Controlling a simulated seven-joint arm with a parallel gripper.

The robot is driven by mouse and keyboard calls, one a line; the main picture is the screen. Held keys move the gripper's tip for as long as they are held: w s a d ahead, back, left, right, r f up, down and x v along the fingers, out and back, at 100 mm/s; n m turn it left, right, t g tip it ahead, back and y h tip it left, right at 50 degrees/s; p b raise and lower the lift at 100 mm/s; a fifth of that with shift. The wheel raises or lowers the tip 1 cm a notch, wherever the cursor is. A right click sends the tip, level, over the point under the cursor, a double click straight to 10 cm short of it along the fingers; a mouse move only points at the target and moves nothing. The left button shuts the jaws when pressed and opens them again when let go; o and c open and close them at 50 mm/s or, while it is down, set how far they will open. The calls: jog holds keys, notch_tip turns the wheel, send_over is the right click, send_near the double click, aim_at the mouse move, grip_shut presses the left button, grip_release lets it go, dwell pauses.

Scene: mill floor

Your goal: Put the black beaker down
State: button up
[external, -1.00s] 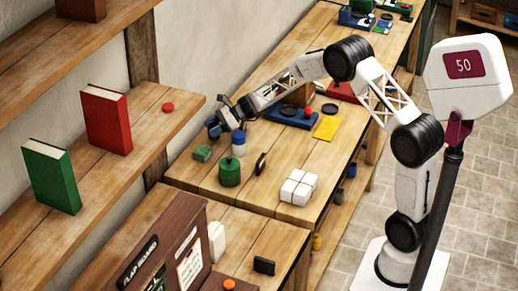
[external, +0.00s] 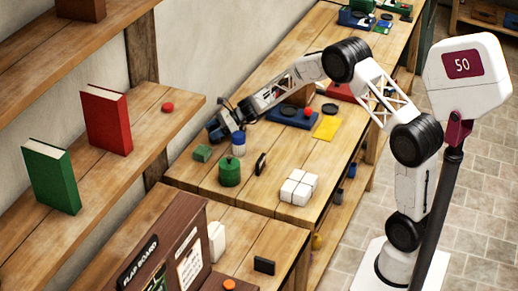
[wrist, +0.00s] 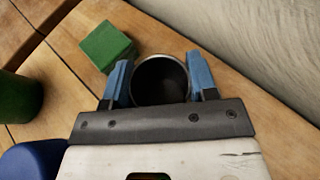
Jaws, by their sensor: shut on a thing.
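The black beaker (wrist: 161,80) is in the wrist view, seen from above with its round open mouth and pale rim. It sits between the two blue fingers of my gripper (wrist: 160,82), which is shut on it. In the external view my gripper (external: 217,133) is at the back of the bench near the wall, and the beaker is hard to make out there. I cannot tell whether the beaker's base touches the bench.
A green block (wrist: 107,46) lies just left of the beaker. A blue and white jar (external: 238,144) and a green canister (external: 229,172) stand close by. The wall (wrist: 250,30) is near on the far side. White blocks (external: 299,187) lie further forward.

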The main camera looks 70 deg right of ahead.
jog(key=shift+f, duration=0.5)
jog(key=o, duration=1.1)
jog(key=shift+c, duration=0.2)
jog(key=shift+r, duration=0.15)
notch_tip(320, 180, up, 8)
jog(key=f, duration=0.1)
jog(key=s+a+r+m+t+h, duration=0.1)
jog(key=a+r+m+h, duration=0.3)
jog(key=a, duration=0.6)
jog(key=s+a+r+m+t+h, duration=0.1)
jog(key=a+r+m+t+h, duration=0.1)
jog(key=a+r+m+h, duration=0.2)
jog(key=shift+a+r+m+t+h, duration=0.55)
jog(key=shift+a+r, duration=1)
jog(key=shift+a, duration=2)
